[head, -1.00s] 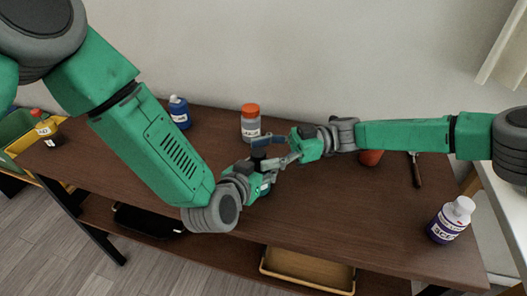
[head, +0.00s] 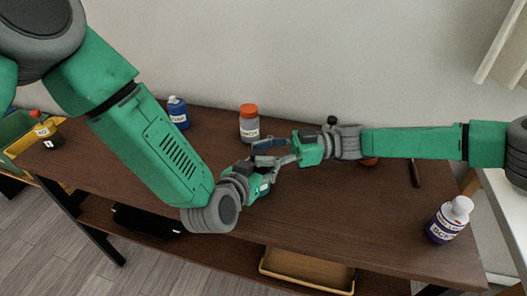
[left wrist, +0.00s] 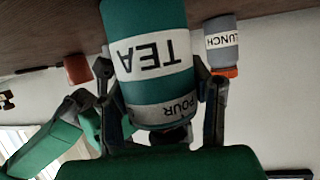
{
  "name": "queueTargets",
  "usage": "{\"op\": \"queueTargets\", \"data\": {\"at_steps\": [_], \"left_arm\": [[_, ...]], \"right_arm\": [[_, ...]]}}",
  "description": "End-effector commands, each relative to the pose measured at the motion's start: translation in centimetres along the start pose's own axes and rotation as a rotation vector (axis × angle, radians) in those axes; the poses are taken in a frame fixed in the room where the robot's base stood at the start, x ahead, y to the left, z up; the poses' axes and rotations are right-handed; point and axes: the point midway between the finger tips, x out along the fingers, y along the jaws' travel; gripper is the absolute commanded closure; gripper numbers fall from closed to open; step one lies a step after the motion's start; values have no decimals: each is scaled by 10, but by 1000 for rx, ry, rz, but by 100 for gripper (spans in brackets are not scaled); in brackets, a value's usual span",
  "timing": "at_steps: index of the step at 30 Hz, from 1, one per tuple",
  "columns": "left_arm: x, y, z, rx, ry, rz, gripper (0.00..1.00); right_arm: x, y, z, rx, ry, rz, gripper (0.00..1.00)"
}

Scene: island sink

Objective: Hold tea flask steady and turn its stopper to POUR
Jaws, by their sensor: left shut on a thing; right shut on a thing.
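The tea flask (left wrist: 150,55) is teal with a white TEA label and a grey collar reading POUR. It appears upside down in the left wrist view, between the fingers of my left gripper (left wrist: 160,90). In the head view my left gripper (head: 262,178) is shut on the flask, which the grippers mostly hide. The black stopper (left wrist: 175,137) is partly visible beyond the collar. My right gripper (head: 272,152) is shut on the stopper above my left gripper. Any pointer on the stopper is hidden, so its setting cannot be told.
A grey bottle with an orange cap (head: 249,126), labelled LUNCH (left wrist: 222,45), stands behind the grippers. A blue bottle (head: 178,114) stands at back left, and a white-capped purple bottle (head: 448,222) at front right. A reddish object (head: 370,161) is mostly behind my right arm.

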Motion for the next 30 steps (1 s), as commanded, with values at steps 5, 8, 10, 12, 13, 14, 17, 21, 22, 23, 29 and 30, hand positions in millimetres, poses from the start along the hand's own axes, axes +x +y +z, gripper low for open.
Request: {"op": "queueTargets", "data": {"at_steps": [5,8,10,12,13,14,17,21,22,23,29,30], "left_arm": [[1,-3,0,-1,1,-7,87],[1,-3,0,-1,1,-6,87],[1,-3,0,-1,1,-6,87],[1,-3,0,-1,1,-6,87],[1,-3,0,-1,1,-5,87],[1,-3,0,-1,1,-5,87],[0,-2,0,-1,1,-4,87],[0,-1,0,0,0,-3,87],[0,-1,0,0,0,-2,87],[0,-1,0,0,0,-2,87],[0,0,0,1,-1,0,87],[0,0,1,1,-1,0,87]], "right_arm": [[0,-3,1,10,5,120,100],[1,-3,1,10,6,188,100],[1,-2,1,12,5,232,100],[1,-2,1,13,5,272,100],[1,-2,0,13,6,287,100],[1,-2,1,14,5,302,100],[1,-1,1,13,4,343,100],[-1,1,0,11,-1,381,100],[-1,1,0,11,-1,385,100],[-1,1,0,11,-1,389,100],[-3,2,0,10,-5,401,100],[-3,3,0,10,-5,402,100]]}}
